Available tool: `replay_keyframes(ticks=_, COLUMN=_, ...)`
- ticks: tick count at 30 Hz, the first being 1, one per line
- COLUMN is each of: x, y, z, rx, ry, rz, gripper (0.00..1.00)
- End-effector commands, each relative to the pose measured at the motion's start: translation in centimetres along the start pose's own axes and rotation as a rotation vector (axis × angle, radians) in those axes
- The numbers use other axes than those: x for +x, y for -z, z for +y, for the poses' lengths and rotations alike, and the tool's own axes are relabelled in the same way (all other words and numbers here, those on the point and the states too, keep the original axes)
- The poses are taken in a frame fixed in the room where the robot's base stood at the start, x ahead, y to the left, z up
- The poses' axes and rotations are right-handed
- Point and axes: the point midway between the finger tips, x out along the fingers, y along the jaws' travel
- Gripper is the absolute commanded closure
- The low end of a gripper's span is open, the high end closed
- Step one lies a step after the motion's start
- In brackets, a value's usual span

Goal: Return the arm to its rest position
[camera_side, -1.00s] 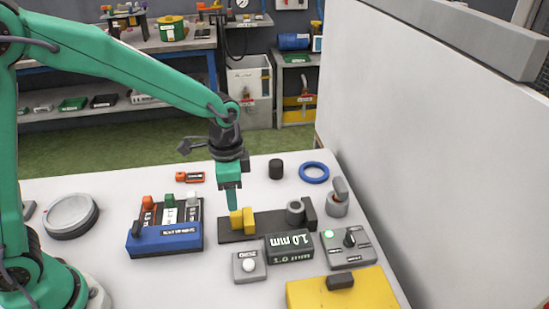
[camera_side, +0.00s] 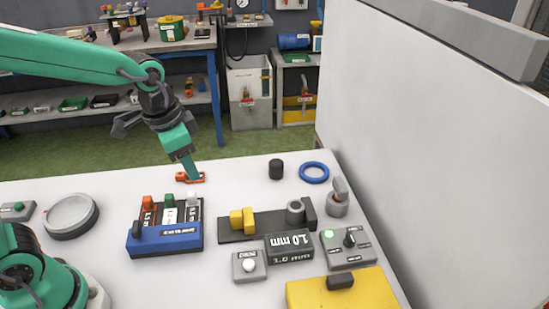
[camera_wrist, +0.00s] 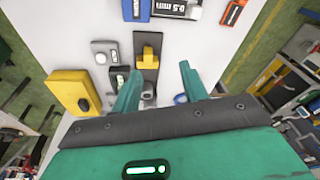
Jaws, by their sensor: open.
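My gripper (camera_side: 192,170) hangs in the air over the back of the white table in the side view, tilted, with its tips in line with a small orange piece (camera_side: 190,177). In the wrist view my gripper (camera_wrist: 158,82) has its two green fingers apart with nothing held between them. The dark rail fixture (camera_side: 225,235) with a yellow block (camera_side: 242,221) and a grey cylinder (camera_side: 295,212) stands to the right of the gripper. The fixture's yellow block (camera_wrist: 148,52) also shows in the wrist view.
A blue rack (camera_side: 165,240) with coloured pieces, a round grey dish (camera_side: 70,216), a 1.0 mm display (camera_side: 289,246), a knob box (camera_side: 347,247) and a yellow box (camera_side: 340,288) stand on the table. A blue ring (camera_side: 314,173) and black cylinder (camera_side: 276,168) lie at the back. A white wall (camera_side: 430,140) bounds the right.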

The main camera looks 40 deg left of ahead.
Motion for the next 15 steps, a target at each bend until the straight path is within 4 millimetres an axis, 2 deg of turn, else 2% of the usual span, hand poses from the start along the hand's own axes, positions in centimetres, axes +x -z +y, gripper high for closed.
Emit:
replay_keyframes(ticks=6, x=-3.0, y=-2.9, z=-0.7, rx=-0.124, ry=0.032, rz=0.077, gripper=0.56)
replay_keyframes(ticks=15, x=-5.9, y=-7.1, z=-1.0, rx=-0.290, ry=0.069, rz=0.180, gripper=0.56)
